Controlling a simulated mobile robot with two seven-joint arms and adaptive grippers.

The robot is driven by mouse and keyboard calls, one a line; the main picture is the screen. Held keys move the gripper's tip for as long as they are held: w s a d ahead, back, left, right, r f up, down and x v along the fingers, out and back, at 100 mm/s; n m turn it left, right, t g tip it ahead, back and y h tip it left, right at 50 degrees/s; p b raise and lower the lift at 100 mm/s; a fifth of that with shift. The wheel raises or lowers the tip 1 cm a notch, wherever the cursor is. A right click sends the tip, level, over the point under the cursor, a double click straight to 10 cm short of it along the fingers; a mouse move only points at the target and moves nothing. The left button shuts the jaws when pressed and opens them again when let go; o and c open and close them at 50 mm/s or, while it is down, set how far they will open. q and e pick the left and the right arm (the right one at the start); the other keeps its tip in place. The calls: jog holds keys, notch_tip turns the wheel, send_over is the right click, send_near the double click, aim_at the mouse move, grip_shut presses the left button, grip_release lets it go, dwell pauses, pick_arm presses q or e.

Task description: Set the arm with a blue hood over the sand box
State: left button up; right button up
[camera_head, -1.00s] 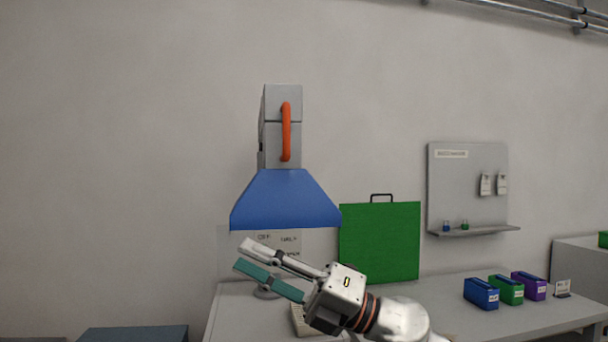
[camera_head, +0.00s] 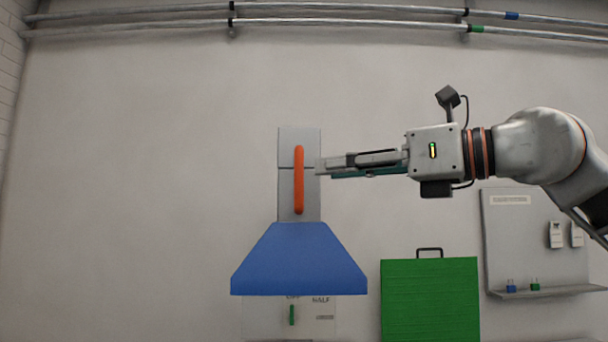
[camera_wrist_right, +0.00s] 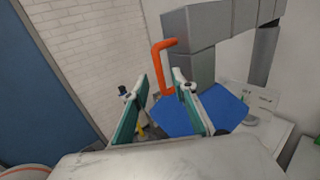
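The arm is a grey block column (camera_head: 300,205) with an orange upright handle (camera_head: 299,180) on its front and a blue hood (camera_head: 300,262) below. My right gripper (camera_head: 322,167) comes in from the right at the handle's height, its fingertips just right of it in the head view. In the right wrist view its two fingers (camera_wrist_right: 160,78) are apart, with the orange handle (camera_wrist_right: 158,62) ahead, showing between and above the tips. I cannot tell that they touch. The hood (camera_wrist_right: 222,110) lies beyond the right finger. I cannot make out a sand box. My left gripper is not in view.
A green case (camera_head: 430,302) stands right of the hood. A grey wall panel (camera_head: 535,240) with a small shelf is further right. A labelled panel with a green lever (camera_head: 292,314) shows below the hood. Pipes (camera_head: 350,18) run high on the wall. The wall left of the hood is clear.

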jog(key=p, duration=0.1)
send_over(299, 209)
jog(key=shift+w, duration=0.35)
grip_shut()
